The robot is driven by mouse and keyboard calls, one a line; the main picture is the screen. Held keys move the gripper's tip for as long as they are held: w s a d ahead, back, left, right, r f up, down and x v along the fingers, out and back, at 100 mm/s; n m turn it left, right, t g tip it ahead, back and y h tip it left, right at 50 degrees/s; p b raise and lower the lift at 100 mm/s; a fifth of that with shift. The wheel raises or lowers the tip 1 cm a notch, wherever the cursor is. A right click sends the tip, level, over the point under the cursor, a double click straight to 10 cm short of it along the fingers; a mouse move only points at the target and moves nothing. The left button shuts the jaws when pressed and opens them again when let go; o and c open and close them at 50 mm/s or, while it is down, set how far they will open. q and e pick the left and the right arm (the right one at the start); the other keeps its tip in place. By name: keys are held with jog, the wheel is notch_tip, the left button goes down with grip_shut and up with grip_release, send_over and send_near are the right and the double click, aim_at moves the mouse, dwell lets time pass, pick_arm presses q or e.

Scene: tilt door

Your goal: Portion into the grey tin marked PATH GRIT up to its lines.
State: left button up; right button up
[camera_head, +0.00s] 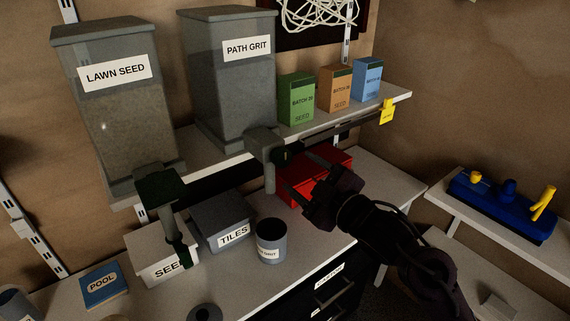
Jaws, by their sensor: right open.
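The grey tin (271,247) stands upright on the workbench; its label is partly readable, ending in "GRIT". Its fill level and lines cannot be made out. The grey PATH GRIT hopper (232,90) sits on the shelf above, with a spout (269,178) pointing down over the tin's area. A dark handle (287,152) sticks out at the right of the spout's valve. My right gripper (297,170) is open and empty, its fingers close to this handle; I cannot tell whether they touch it. My left gripper is not in view.
The LAWN SEED hopper (115,110) stands left, its green valve hanging low over the SEED box (150,252). A TILES box (222,220) is left of the tin and a red box (325,172) behind my right gripper. Batch cartons (297,98) line the shelf (325,115).

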aim_at(285, 160)
jog(key=p+x, duration=0.1)
jog(key=x, duration=0.5)
jog(key=shift+w+a, duration=0.1)
jog(key=shift+w, duration=0.15)
jog(key=shift+w+a+f, duration=0.1)
jog(key=shift+w+a, duration=0.05)
jog(key=shift+w, duration=0.25)
jog(key=shift+c, duration=0.4)
jog(key=c, duration=0.9)
jog(key=shift+p, duration=0.3)
